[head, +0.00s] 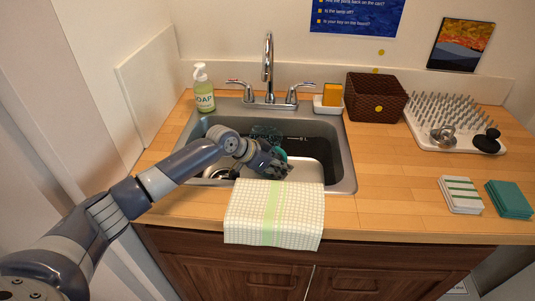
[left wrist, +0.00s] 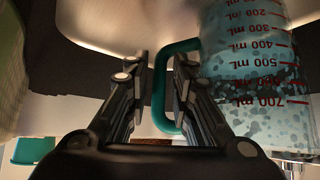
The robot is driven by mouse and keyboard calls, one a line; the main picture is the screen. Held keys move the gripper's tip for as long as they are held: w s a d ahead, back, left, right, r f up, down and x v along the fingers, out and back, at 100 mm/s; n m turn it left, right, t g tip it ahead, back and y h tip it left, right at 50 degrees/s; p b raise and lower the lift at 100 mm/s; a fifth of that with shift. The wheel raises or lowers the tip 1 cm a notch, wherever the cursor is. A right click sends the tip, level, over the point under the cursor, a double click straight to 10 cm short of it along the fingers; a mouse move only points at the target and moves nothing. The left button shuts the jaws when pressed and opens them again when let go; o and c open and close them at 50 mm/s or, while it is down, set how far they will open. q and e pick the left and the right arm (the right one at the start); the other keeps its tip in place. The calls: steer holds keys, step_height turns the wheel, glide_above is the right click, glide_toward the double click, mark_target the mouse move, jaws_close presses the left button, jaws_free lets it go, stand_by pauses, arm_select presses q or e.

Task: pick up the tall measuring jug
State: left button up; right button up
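The tall measuring jug is clear and speckled, with red mL marks (left wrist: 255,70) and a teal handle (left wrist: 160,95). In the head view the jug (head: 266,131) is in the sink, partly hidden behind my left gripper (head: 276,170). In the left wrist view the marks appear upside down. My left gripper (left wrist: 160,75) is open, with one finger on each side of the handle. The handle's upright bar lies between the fingers, with a visible gap on the left side. The jug body is to the right of the fingers. My right gripper is not in view.
The sink (head: 346,165) has a faucet (head: 268,70) behind it and a checked towel (head: 273,215) over its front edge. A soap bottle (head: 204,92) stands at back left. A basket (head: 375,97), spiked drying rack (head: 420,112) and folded cloths (head: 460,195) are at right. Some counter is clear.

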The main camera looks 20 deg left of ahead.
mark_target(281, 139)
arm_select(q)
jaws_close()
steer(key=shift+w+r, duration=0.1)
steer(key=shift+r, duration=0.15)
steer(key=shift+r+b, duration=0.35)
steer(key=shift+r, duration=4.5)
steer(key=shift+c, duration=1.8)
jaws_free()
jaws_close()
